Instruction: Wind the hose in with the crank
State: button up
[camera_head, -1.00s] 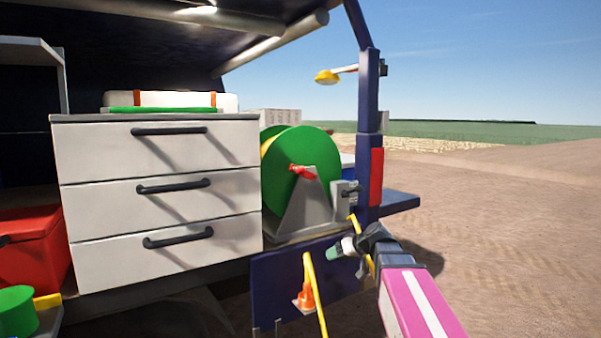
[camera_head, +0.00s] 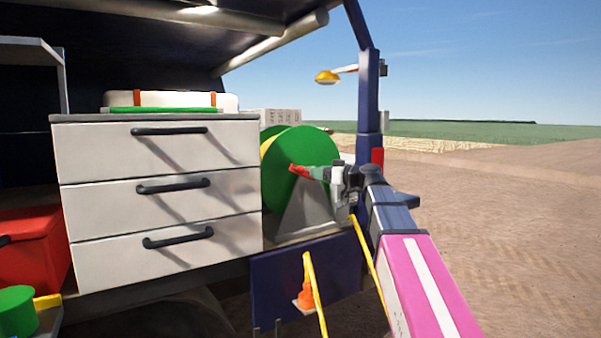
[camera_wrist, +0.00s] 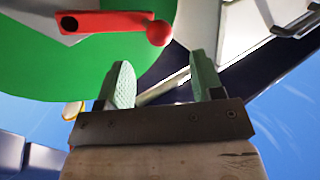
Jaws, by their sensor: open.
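The green hose reel (camera_head: 291,160) stands on a grey bracket (camera_head: 306,210) at the right of the drawers. Its red crank (camera_head: 299,170) is at the reel's hub and partly hidden by my gripper (camera_head: 312,172) in the head view. In the wrist view, the crank's red arm (camera_wrist: 118,22) ends in a round red knob (camera_wrist: 158,33). My gripper, also in the wrist view (camera_wrist: 158,82), is open and empty, and the knob lies just beyond and between its pale green fingertips. I cannot tell whether they touch. The yellow hose (camera_head: 314,290) hangs down in front of the dark blue panel.
White drawers (camera_head: 160,200) with dark handles stand left of the reel. A dark blue post (camera_head: 368,95) rises close to my arm on the right. An orange cone (camera_head: 306,296) is below. Open dirt ground lies to the right.

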aim_at(301, 171)
jog(key=x, duration=0.8)
grip_shut()
